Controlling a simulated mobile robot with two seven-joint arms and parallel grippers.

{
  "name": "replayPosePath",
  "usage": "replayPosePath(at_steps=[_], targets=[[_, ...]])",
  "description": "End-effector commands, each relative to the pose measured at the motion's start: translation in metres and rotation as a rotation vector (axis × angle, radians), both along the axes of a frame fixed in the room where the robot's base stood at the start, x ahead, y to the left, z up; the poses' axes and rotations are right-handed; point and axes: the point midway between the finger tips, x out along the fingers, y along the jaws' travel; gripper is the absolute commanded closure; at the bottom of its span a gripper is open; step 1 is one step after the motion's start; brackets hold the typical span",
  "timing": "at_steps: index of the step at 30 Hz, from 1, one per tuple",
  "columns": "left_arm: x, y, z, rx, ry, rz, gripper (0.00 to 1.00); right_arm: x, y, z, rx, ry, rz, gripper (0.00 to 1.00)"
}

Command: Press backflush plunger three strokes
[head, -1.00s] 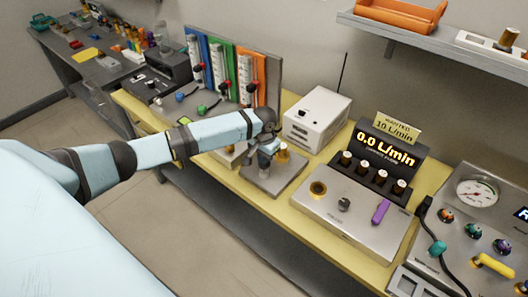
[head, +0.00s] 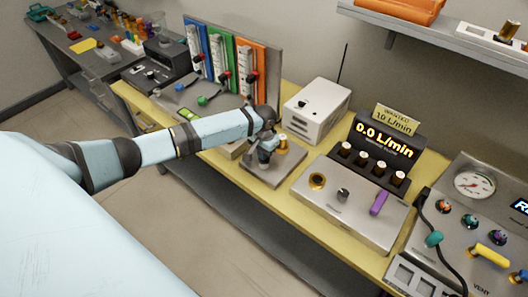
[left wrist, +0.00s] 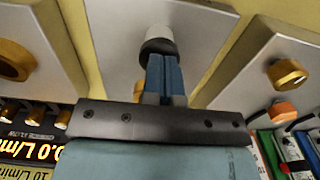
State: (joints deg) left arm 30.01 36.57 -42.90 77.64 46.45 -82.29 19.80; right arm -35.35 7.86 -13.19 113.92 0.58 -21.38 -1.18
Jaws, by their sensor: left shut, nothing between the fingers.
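My left gripper (head: 263,156) is shut and empty, pointing down over a small grey plate (head: 270,175) on the yellow bench. In the left wrist view its blue fingers (left wrist: 163,75) are together over a white-topped post with a black collar (left wrist: 158,40), which looks like the plunger. The fingertips overlap the collar in that view; I cannot tell whether they touch it. A gold cap (head: 283,143) stands on the same plate, just right of the fingers. The post is hidden behind the gripper in the head view. My right gripper is not in view.
A white box (head: 316,108) stands behind the plate. Coloured flowmeter panels (head: 232,60) are behind left. A shelf (head: 440,30) overhangs at upper right.

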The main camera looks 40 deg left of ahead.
Motion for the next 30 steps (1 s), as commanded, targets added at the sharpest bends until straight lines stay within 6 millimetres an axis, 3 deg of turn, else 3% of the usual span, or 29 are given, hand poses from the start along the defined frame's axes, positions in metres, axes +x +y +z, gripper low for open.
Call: replayPosePath(at_steps=[9,10,15,21,30], targets=[[0.003,0.008,0.051,0.001,-0.003,0.004,1.00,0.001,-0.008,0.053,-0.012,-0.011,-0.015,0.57],[0.003,0.007,0.051,0.001,-0.006,0.002,1.00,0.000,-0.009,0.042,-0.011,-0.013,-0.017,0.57],[0.003,0.008,0.091,0.002,-0.006,0.001,1.00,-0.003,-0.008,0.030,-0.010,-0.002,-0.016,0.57],[0.003,0.008,0.125,0.001,-0.006,0.002,1.00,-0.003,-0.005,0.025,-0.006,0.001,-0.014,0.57],[0.003,0.007,0.140,0.001,-0.004,0.003,1.00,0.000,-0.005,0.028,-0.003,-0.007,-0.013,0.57]])
